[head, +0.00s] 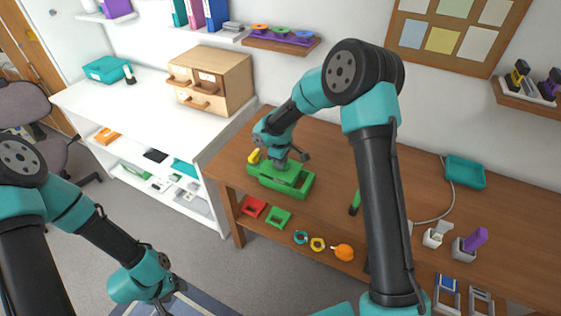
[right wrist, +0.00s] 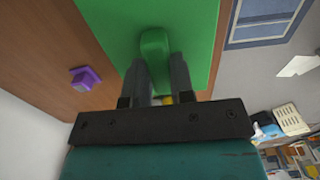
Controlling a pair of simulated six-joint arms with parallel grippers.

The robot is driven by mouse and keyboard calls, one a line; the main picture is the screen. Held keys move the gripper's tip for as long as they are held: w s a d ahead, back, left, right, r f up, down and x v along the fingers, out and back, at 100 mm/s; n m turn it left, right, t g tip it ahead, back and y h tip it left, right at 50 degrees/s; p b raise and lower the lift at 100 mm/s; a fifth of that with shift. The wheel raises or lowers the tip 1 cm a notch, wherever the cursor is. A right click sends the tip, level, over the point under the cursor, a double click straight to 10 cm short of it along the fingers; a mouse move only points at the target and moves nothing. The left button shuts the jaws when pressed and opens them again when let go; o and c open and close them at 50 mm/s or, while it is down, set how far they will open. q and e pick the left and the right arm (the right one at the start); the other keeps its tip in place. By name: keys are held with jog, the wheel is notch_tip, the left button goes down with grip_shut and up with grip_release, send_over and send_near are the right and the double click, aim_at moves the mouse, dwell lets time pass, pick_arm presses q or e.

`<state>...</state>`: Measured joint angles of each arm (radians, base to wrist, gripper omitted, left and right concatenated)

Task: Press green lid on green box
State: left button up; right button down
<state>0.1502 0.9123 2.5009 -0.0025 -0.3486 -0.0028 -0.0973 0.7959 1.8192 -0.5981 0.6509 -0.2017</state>
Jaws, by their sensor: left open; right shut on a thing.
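The green box (head: 299,192) stands on the wooden desk, left of its middle. The green lid (head: 262,165) is over the box; it looks a little offset toward the back, and I cannot tell whether it is touching or seated. My right gripper (head: 283,162) is above the lid. In the right wrist view my right gripper (right wrist: 157,85) is shut on the upright handle of the lid (right wrist: 195,30), whose flat green plate fills the upper middle. My left gripper (head: 168,299) is low at the left, away from the desk, open and partly cut off by the bottom edge.
A yellow object (head: 254,156) lies beside the box's back-left corner. A wooden drawer cabinet (head: 225,80) stands on the white table (head: 150,108) at left. A teal tray (head: 465,172) is at the desk's right. The desk shelf below holds red (head: 253,207) and green (head: 278,218) pieces.

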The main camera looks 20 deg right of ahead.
jog(key=shift+f, duration=1)
jog(key=c, duration=0.9)
grip_release()
jog(key=shift+o, duration=0.4)
jog(key=o, duration=0.5)
jog(key=shift+r, duration=0.1)
jog(key=shift+r, duration=4.85)
jog(key=shift+r, duration=0.1)
jog(key=shift+r, duration=4.9)
